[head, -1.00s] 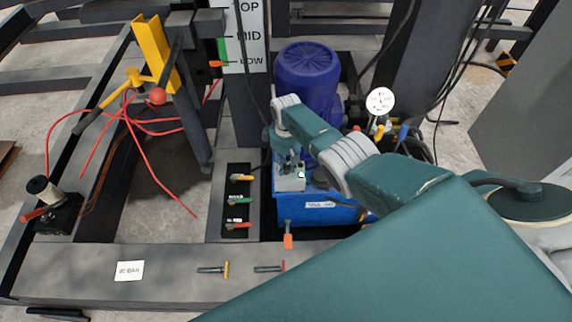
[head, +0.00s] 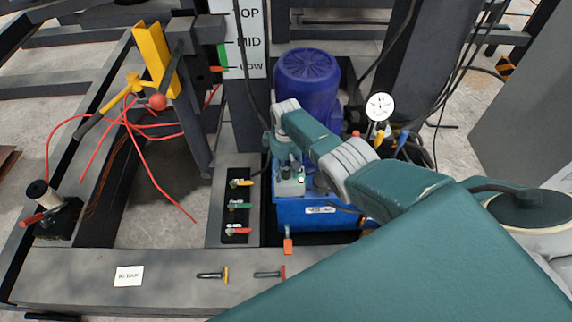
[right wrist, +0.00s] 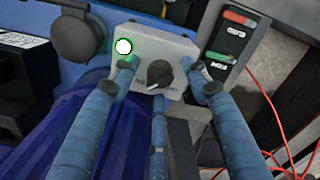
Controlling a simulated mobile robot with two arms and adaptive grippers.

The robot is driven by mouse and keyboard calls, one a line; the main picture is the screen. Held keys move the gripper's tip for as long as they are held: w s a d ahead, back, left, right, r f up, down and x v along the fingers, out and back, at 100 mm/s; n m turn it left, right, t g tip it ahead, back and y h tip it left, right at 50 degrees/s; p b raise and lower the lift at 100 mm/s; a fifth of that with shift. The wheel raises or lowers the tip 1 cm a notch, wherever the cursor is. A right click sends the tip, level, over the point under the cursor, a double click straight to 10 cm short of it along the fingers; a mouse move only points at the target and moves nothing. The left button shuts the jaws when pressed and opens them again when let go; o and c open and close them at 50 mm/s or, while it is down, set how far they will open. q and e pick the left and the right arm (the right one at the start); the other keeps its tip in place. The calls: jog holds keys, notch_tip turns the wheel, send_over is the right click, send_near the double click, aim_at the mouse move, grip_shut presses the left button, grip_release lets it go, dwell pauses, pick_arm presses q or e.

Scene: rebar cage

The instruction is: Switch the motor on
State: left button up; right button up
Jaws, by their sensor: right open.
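The blue-purple motor (head: 307,75) stands upright on a blue tank (head: 310,213). A small grey switch box (head: 290,187) sits in front of it, partly hidden by my right gripper (head: 286,163). In the right wrist view the switch box (right wrist: 178,52) carries a black rotary knob (right wrist: 160,73) with a white mark towards the lower left and a round light (right wrist: 124,46) ringed in green. The labels beside the knob are too small to read surely. My right gripper (right wrist: 162,82) is open, its fingers around the knob with visible gaps. My left gripper is out of view.
A black panel (head: 237,240) with yellow, green and red handles stands left of the tank. A round gauge (head: 379,106) and hoses are at the right. Red cables (head: 145,155) lie at the left. Two small handles lie on the front beam (head: 170,285).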

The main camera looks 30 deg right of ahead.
aim_at(286, 171)
notch_tip(286, 171, up, 12)
dwell(0.6)
